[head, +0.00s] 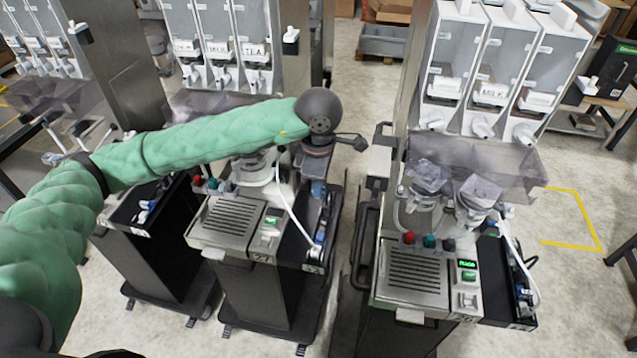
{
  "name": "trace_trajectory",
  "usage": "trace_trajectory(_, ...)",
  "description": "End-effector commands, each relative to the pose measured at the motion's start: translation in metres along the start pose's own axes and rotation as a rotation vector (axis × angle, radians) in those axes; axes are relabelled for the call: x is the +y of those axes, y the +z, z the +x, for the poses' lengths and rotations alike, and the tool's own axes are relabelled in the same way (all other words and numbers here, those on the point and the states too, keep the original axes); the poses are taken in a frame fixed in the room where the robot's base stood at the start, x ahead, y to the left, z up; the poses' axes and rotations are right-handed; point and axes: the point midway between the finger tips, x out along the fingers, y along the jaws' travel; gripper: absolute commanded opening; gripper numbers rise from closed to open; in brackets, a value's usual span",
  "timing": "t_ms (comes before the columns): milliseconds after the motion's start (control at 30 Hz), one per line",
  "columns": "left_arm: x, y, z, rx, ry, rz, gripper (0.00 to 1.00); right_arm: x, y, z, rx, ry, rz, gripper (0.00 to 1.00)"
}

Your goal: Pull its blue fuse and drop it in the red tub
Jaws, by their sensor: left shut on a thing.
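My left gripper (317,172) points down over the right side of the middle dispenser (235,220), at the end of my green arm. It is shut on a small blue thing (318,188) that looks like the blue fuse. Most of the piece is hidden by the gripper, and I cannot tell whether it is clear of the machine. Below it is the middle dispenser's black side tray (318,255), with blue and white items in it. I cannot make out a red tub. My right gripper is not in view.
The right dispenser (420,280) has a lit green display, coloured knobs and a black side tray. Another dispenser (160,240) stands at the left, partly behind my arm. Hoppers rise behind the machines. Bare floor (350,85) shows between the middle and right machines.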

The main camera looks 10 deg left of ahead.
Motion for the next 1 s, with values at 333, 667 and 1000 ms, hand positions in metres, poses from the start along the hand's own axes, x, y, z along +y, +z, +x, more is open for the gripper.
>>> trace_trajectory(333,0.000,0.000,-0.011,0.000,0.001,0.001,0.00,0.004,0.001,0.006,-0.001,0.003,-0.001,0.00)
trace_trajectory(667,0.000,0.000,-0.029,0.001,0.001,0.001,0.00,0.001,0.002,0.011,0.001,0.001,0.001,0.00)
trace_trajectory(1000,0.000,0.000,-0.034,0.000,0.000,0.000,0.00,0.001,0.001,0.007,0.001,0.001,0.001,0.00)
